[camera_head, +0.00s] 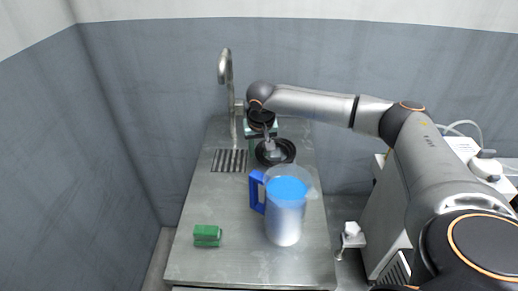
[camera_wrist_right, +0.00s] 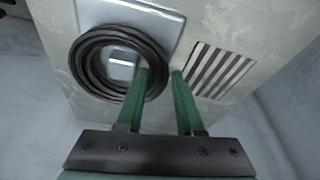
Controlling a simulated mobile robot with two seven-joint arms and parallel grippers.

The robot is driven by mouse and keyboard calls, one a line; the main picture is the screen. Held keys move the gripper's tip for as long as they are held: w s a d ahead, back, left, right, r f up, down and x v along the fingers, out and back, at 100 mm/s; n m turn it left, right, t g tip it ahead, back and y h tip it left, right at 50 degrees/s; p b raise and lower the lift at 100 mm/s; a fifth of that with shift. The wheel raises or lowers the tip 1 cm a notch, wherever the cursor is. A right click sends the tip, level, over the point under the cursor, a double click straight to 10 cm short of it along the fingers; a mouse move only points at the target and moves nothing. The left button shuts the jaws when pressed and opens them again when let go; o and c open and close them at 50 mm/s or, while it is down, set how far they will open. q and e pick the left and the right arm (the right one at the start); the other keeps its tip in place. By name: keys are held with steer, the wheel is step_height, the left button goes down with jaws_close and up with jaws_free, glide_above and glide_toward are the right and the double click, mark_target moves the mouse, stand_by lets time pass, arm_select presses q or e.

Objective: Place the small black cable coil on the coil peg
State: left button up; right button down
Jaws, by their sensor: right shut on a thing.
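The small black cable coil (camera_head: 289,153) is at the far end of the metal counter, below my right gripper (camera_head: 268,146). In the right wrist view the coil (camera_wrist_right: 84,66) is a ring of several black turns. My right gripper (camera_wrist_right: 162,72) is shut on its near right side, one green finger inside the ring and one outside. The pale coil peg (camera_wrist_right: 122,68) shows through the ring's opening, above a light grey base plate (camera_wrist_right: 168,22). I cannot tell how far down the peg the coil sits. My left gripper is not in view.
A clear pitcher (camera_head: 284,226) with a blue handle and blue contents stands in front of the coil. A green block (camera_head: 207,235) lies at the front left. A tap (camera_head: 226,70) and slotted drain (camera_head: 229,161) are at the left. The counter's front middle is clear.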

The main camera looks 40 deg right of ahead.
steer(key=shift+f, duration=0.3)
steer(key=c, duration=0.5)
jaws_free()
steer(key=shift+o, duration=0.2)
steer(key=shift+f, duration=0.1)
steer(key=shift+d, duration=0.2)
